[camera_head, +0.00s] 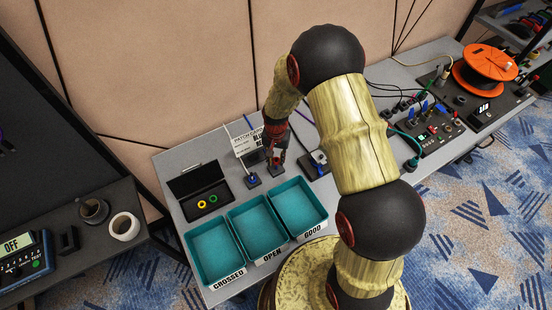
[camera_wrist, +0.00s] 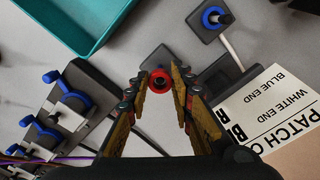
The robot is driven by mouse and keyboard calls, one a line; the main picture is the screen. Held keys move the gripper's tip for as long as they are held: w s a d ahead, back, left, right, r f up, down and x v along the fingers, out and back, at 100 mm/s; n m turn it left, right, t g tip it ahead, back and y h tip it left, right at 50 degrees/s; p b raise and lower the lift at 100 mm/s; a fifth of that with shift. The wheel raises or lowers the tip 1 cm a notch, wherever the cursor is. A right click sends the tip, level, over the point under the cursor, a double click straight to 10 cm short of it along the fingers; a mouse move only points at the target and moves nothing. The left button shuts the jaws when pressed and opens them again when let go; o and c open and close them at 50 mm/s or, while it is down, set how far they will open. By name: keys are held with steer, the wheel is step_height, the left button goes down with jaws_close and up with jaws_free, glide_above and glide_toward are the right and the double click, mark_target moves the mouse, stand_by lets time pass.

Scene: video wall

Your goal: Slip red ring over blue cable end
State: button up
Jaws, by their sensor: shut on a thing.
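The red ring (camera_wrist: 159,81) is held between the fingertips of my gripper (camera_wrist: 158,86) in the wrist view. My gripper (camera_head: 276,157) points down at the back of the table in the head view. A small dark square base (camera_wrist: 151,62) lies below the ring and is partly hidden by it; I cannot tell whether a cable end enters the ring. A second small stand (camera_wrist: 211,20) with a blue collar and a pale cable stands apart from the ring; it also shows in the head view (camera_head: 253,181).
Three teal bins (camera_head: 288,180) line the table's front. An open black case (camera_head: 185,206) holds a yellow ring (camera_head: 202,204) and a green ring (camera_head: 213,198). A printed card (camera_wrist: 270,100) stands close to my gripper. A black device with blue knobs (camera_wrist: 76,102) is on the other side.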

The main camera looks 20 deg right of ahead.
steer(key=shift+f, duration=0.25)
steer(key=shift+f+b, duration=0.35)
steer(key=shift+f, duration=0.1)
steer(key=o, duration=0.7)
steer(key=shift+c, duration=0.2)
steer(key=shift+o, duration=0.6)
step_height(320, 180, up, 12)
